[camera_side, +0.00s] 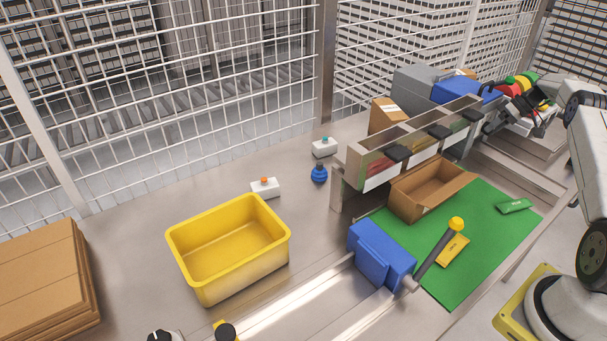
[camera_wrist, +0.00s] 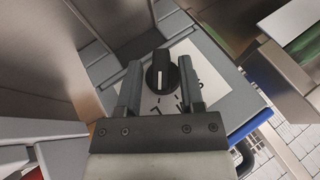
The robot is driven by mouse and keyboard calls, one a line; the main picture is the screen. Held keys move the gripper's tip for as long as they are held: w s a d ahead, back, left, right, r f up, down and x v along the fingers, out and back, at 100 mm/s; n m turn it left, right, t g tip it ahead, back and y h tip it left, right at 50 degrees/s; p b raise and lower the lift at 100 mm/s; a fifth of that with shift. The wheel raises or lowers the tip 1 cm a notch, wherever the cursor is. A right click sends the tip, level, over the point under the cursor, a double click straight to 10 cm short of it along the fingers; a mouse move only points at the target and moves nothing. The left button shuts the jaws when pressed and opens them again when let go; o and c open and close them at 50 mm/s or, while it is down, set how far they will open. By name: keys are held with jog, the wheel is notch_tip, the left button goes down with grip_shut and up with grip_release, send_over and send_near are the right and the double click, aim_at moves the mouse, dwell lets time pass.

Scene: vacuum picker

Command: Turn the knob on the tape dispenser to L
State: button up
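The black knob (camera_wrist: 160,78) sits on a white dial plate on a grey face in the wrist view. A pale line on the knob runs roughly up and down in the picture. Dark marks are printed on the plate below the knob, partly hidden by my right finger; I cannot read them surely. My gripper (camera_wrist: 159,66) is open, with one finger on each side of the knob. A gap shows between the left finger and the knob; the right finger is very close to it, and contact is unclear. The knob cannot be made out in the side view.
In the side view, a grey housing (camera_side: 418,84) and a blue box (camera_side: 456,92) stand behind a divided rack. An open carton (camera_side: 432,188) stands on a green mat (camera_side: 479,262). A yellow bin (camera_side: 206,286) and flat cardboard (camera_side: 40,275) lie farther left.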

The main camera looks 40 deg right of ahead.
jog(key=shift+w+a+r, duration=0.1)
jog(key=shift+v, duration=1.2)
notch_tip(320, 180, up, 7)
jog(key=shift+s+d, duration=0.25)
jog(key=shift+r, duration=0.15)
jog(key=shift+w, duration=0.1)
grip_shut()
jog(key=shift+w+a+r+m+h, duration=0.2)
jog(key=shift+w+r+m+h, duration=0.15)
jog(key=shift+w+h, duration=0.2)
jog(key=shift+w+a+r+g+h, duration=0.15)
jog(key=shift+a+r+g+h, duration=0.35)
jog(key=shift+h, duration=0.55)
jog(key=s+a+r+n+h, duration=0.1)
jog(key=s+a+h, duration=0.3)
jog(key=a, duration=0.5)
jog(key=shift+r+h, duration=0.8)
